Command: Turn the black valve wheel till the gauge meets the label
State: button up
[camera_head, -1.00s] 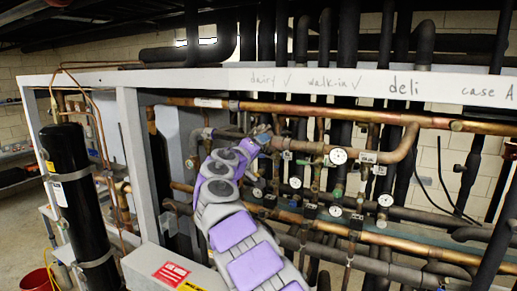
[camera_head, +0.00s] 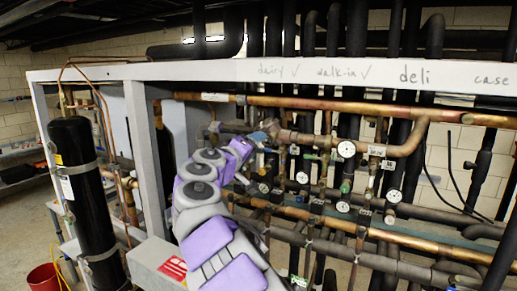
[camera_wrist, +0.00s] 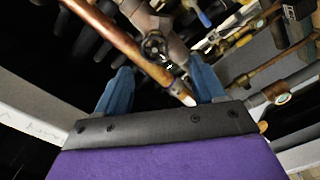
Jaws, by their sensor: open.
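A black valve wheel (camera_wrist: 154,46) shows in the wrist view, beside a copper pipe and just beyond the fingertips. My gripper (camera_wrist: 162,72) is open, its two blue fingers apart with the copper pipe crossing the space between them. In the head view my gripper (camera_head: 265,134) is at the rack's upper copper pipe; the wheel cannot be made out there. White round gauges (camera_head: 346,149) sit right of my gripper and lower down; their needles are too small to read. A small white label (camera_head: 377,150) is right of the upper gauge.
A white beam (camera_head: 220,72) with handwriting runs above the pipes. A copper pipe (camera_head: 350,104) crosses below it. A black cylinder (camera_head: 78,190) stands at the left, with a red bucket (camera_head: 43,277) by it. Dense dark pipes leave little free room around my gripper.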

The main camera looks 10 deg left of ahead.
jog(key=b+v, duration=0.1)
jog(key=v, duration=0.8)
jog(key=shift+s+a+b, duration=0.2)
jog(key=shift+s+b, duration=0.1)
jog(key=n+p, duration=0.4)
jog(key=n, duration=1)
send_near(265, 141)
jog(key=w, duration=0.3)
jog(key=shift+d+p+x, duration=0.2)
jog(key=shift+p+x, duration=0.25)
jog(key=shift+x, duration=1.5)
jog(key=shift+d+p+x, duration=0.2)
jog(key=shift+p+x, duration=0.25)
jog(key=shift+x, duration=1.45)
jog(key=shift+s, duration=0.1)
jog(key=shift+c, duration=0.4)
